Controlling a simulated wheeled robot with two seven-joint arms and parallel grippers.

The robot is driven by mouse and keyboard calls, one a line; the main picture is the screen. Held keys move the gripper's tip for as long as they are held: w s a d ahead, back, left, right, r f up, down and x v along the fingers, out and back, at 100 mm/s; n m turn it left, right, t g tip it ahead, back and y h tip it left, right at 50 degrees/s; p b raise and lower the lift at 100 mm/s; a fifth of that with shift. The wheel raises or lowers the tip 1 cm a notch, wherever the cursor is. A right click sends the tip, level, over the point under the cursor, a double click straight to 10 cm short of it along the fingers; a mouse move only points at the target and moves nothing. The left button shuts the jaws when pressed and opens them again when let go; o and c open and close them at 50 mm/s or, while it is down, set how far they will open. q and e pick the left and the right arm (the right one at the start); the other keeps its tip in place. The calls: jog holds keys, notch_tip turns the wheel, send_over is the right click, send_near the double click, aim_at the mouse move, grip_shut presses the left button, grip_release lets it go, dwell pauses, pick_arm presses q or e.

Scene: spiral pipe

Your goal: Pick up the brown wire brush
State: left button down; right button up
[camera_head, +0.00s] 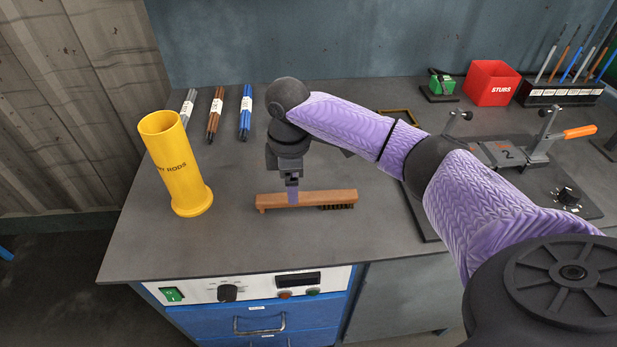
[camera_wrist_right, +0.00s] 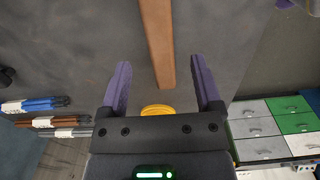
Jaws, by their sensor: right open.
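The brown wire brush (camera_head: 325,198) lies flat on the grey workbench, with a long wooden back and dark bristles showing along its front right part. My right gripper (camera_head: 292,192) is over the left half of the brush, pointing down, with a purple finger overlapping the wood in the head view. In the right wrist view the brush (camera_wrist_right: 158,40) runs between the two spread purple fingers (camera_wrist_right: 160,88), with space on both sides. The gripper is open and empty. The left gripper is not in view.
A yellow rod tube (camera_head: 178,165) stands left of the brush. Bundles of grey, brown and blue rods (camera_head: 245,115) lie behind. A red stubs box (camera_head: 491,83), a rod rack (camera_head: 560,94) and a clamp fixture (camera_head: 510,152) are at right. The bench front edge is near.

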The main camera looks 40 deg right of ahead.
aim_at(307, 201)
notch_tip(307, 201, down, 5)
jog(key=shift+s+d+r+b, duration=0.1)
jog(key=shift+s+d+b, duration=0.05)
jog(key=shift+b, duration=0.85)
jog(key=shift+r, duration=0.1)
jog(key=shift+c, duration=1)
jog(key=c, duration=0.7)
grip_shut()
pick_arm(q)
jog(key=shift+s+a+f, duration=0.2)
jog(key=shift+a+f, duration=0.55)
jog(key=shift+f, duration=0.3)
